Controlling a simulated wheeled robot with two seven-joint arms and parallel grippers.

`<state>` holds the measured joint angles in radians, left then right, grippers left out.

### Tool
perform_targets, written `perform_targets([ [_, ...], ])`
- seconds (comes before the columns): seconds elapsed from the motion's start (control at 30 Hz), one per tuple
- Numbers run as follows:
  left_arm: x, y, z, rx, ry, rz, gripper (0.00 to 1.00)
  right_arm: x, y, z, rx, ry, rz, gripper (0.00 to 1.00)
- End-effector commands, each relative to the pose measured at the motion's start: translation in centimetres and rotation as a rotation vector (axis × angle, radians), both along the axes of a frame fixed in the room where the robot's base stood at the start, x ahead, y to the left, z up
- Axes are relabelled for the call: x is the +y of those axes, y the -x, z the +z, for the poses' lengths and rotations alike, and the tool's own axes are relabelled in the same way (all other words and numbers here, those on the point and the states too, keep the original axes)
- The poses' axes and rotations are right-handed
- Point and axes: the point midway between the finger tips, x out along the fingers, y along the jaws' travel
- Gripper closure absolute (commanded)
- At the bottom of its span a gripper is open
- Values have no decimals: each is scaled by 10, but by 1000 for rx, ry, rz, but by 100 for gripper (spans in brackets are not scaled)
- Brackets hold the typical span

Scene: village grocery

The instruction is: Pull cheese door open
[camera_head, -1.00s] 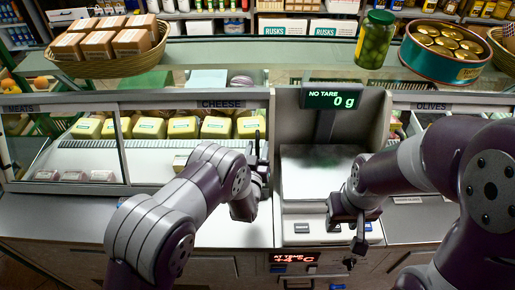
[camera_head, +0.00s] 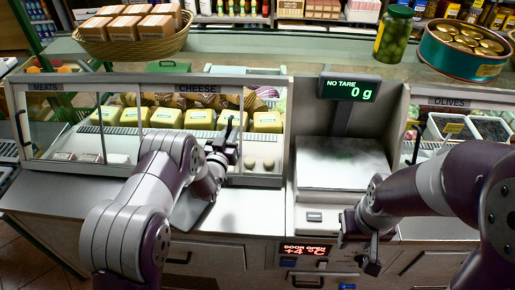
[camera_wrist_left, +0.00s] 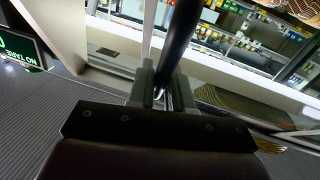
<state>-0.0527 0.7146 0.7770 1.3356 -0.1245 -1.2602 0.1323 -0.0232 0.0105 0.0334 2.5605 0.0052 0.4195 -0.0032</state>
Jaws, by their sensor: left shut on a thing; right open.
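The cheese door is a glass sliding panel (camera_head: 165,128) at the front of the cheese compartment in the head view. Its black upright handle (camera_head: 226,131) is gripped by my left gripper (camera_head: 227,148). The wrist view shows the left gripper (camera_wrist_left: 163,95) with its fingers shut around the dark handle bar (camera_wrist_left: 180,40). The compartment's right end stands uncovered, with yellow cheese packs (camera_head: 267,122) there. My right gripper (camera_head: 360,247) is open and empty in front of the scale.
The scale (camera_head: 340,165) stands right of the case. A basket of boxes (camera_head: 130,48), a pickle jar (camera_head: 394,35) and a round tin tray (camera_head: 462,52) sit on the upper counter. A red display (camera_head: 305,250) below reads DOOR OPEN, +4 °C.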

Motion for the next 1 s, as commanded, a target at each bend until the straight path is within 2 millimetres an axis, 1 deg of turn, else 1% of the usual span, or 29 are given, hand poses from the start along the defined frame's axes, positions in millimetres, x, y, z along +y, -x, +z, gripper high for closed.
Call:
perform_targets([
  [0.03,20,0,-4,-1,0,8,100,0,0,-9,0,0,0,57],
  [0.1,45,0,-4,0,0,8,100,0,0,-15,-1,0,0,57],
  [0.17,67,0,-5,1,-1,8,100,0,0,-21,-1,0,0,57],
  [0.2,81,0,-5,1,0,8,100,0,0,-25,-1,0,0,57],
  [0.4,146,0,-5,-1,-1,6,100,0,0,-45,-1,0,0,57],
  [0.5,173,1,-4,0,-2,5,100,0,0,-53,0,0,0,57],
  [0.6,196,0,-3,-1,-1,4,100,0,0,-59,0,0,0,57],
  [0.7,213,1,-3,1,0,3,100,0,0,-64,0,0,0,57],
  [0.8,226,0,-2,1,0,2,100,0,0,-67,0,0,0,57],
  [0.9,234,0,-1,1,1,2,100,0,0,-69,-1,0,0,57],
  [1.0,239,0,0,1,0,0,100,0,0,-70,-1,0,0,57],
])
